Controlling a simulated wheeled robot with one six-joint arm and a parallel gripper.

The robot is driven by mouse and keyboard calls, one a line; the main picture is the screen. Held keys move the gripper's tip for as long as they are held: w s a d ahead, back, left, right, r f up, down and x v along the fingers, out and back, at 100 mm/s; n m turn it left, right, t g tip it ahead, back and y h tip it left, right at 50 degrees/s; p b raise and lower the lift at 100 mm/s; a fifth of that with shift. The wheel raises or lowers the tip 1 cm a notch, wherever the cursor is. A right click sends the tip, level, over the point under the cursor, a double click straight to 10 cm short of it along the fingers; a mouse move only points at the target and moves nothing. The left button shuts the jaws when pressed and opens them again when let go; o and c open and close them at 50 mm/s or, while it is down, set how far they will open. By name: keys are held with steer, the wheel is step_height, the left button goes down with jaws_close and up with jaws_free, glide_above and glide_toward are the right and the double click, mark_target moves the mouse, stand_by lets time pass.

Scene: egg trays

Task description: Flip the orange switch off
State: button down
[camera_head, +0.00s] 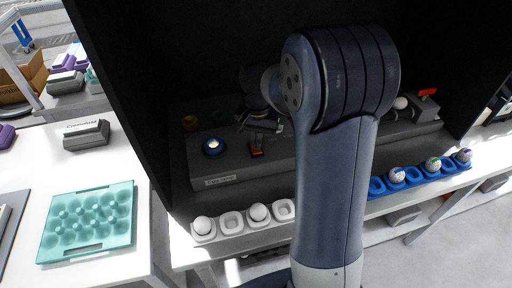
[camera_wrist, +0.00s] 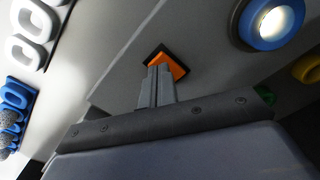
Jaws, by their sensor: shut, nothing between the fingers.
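The orange switch (camera_wrist: 172,63) shows in the wrist view as an orange rocker in a black frame on a grey panel. My gripper (camera_wrist: 159,72) is shut and empty, and its fingertips overlap the lower left part of the switch in that view. I cannot tell whether the tips touch it. In the head view the orange switch (camera_head: 256,152) sits on the grey box, just below my gripper (camera_head: 279,127). Which way the rocker is tilted is too small to tell.
A blue-ringed round button (camera_head: 212,147) is left of the switch. A white egg tray (camera_head: 232,222) and a blue egg tray (camera_head: 412,177) stand in front of the grey box (camera_head: 222,180). Dark walls enclose the box. A teal tray (camera_head: 88,252) lies on the left table.

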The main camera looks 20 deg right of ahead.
steer(key=shift+f+b, duration=0.55)
steer(key=shift+f, duration=0.3)
stand_by(0.3)
step_height(320, 180, up, 7)
steer(key=p, duration=0.6)
stand_by(0.5)
step_height(320, 180, down, 7)
steer(key=b, duration=0.6)
steer(key=shift+s, duration=0.1)
